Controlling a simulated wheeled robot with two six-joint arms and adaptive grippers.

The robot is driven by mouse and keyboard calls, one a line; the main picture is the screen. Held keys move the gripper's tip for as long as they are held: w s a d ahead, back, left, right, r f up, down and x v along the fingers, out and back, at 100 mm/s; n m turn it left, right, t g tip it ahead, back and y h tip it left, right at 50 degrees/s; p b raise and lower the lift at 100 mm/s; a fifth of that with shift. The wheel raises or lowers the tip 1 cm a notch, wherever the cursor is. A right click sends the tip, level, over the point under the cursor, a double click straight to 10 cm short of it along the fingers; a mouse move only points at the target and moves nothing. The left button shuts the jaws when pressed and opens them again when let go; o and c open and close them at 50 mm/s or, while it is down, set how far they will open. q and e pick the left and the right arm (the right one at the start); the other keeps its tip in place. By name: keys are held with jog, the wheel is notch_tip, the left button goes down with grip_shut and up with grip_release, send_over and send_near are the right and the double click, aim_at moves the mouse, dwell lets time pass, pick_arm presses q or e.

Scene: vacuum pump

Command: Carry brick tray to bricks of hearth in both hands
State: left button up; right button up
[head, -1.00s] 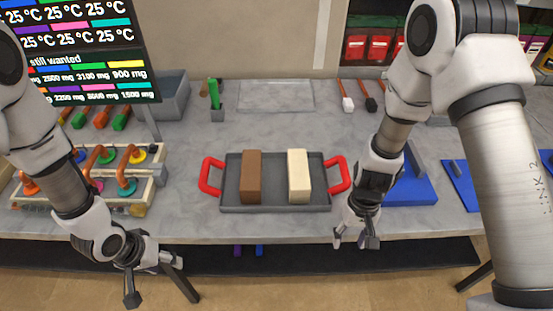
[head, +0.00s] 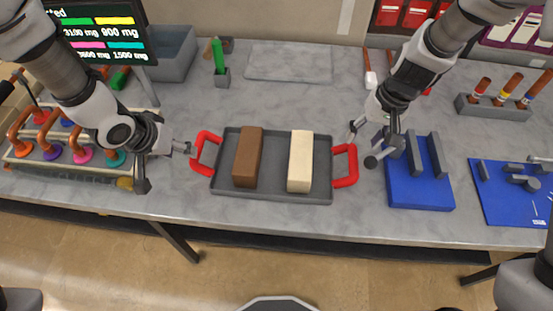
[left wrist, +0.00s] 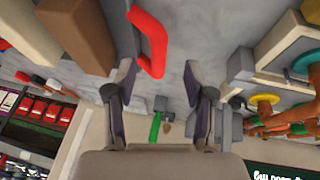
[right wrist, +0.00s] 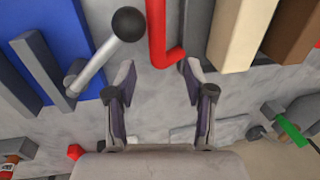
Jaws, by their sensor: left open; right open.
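The brick tray (head: 270,197) is dark grey with a red loop handle at each end and lies flat on the table. A brown brick (head: 248,157) and a cream brick (head: 300,161) lie in it side by side. My left gripper (head: 165,166) is open just left of the left handle (head: 206,152). The left wrist view shows that handle (left wrist: 150,45) ahead of the fingers, nearer one of them. My right gripper (head: 362,146) is open beside the right handle (head: 345,165). In the right wrist view, that handle (right wrist: 157,38) is ahead, between the lines of the fingers.
A flat grey slab (head: 290,62) lies behind the tray, with clear table between. A blue stand (head: 420,190) is close right of my right gripper. A rack with coloured rings (head: 70,165) is left, near my left gripper.

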aim_at(354, 152)
pick_arm(q)
jog(key=x, duration=0.8)
jog(key=shift+w+d, duration=0.15)
jog(key=shift+w, duration=0.15)
pick_arm(e)
jog(key=f, duration=0.5)
jog(key=a+f, duration=0.1)
jog(key=f, duration=0.2)
jog(key=shift+w, duration=0.35)
pick_arm(q)
jog(key=shift+s, duration=0.1)
jog(key=shift+c, duration=0.7)
pick_arm(e)
jog(key=shift+s+a, duration=0.1)
jog(key=shift+s, duration=0.05)
jog(key=shift+c, duration=0.7)
pick_arm(q)
grip_shut()
pick_arm(e)
grip_shut()
